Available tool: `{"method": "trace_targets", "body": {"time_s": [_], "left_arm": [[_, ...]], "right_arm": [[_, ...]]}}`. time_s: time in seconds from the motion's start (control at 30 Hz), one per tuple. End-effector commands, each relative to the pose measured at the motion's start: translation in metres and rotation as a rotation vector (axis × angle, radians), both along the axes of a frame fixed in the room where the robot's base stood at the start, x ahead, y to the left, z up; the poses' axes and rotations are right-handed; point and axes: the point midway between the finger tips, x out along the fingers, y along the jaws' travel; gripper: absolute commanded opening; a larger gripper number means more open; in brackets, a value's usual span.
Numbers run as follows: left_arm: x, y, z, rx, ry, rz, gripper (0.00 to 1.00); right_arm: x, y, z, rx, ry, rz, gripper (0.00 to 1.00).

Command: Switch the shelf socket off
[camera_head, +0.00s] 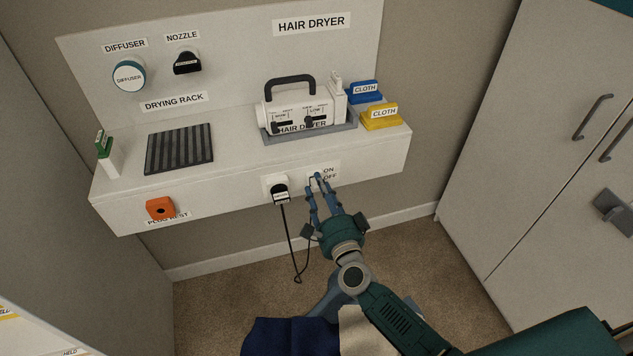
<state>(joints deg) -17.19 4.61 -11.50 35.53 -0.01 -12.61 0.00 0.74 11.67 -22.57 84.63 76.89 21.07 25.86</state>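The shelf socket's switch is on the front face of the white shelf (230,195), by the ON/OFF label (329,173). My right gripper (316,177) reaches up to it from below, with its fingertips close together at the left of the label. The fingertips cover most of the switch, so its position and any contact cannot be made out. I see nothing held between the fingers. A black plug (280,194) sits in the white socket just left of the gripper, its cord hanging in a loop below. My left gripper is not in view.
An orange plug rest (160,208) is at the front left. Cabinet doors (560,120) stand at right. Carpet below is mostly clear.

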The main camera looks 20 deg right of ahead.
Motion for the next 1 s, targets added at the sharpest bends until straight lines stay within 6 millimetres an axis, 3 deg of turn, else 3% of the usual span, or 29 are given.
{"method": "trace_targets", "body": {"time_s": [1.0], "left_arm": [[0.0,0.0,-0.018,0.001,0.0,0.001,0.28]], "right_arm": [[0.0,0.0,-0.019,-0.001,0.0,0.0,0.34]]}}
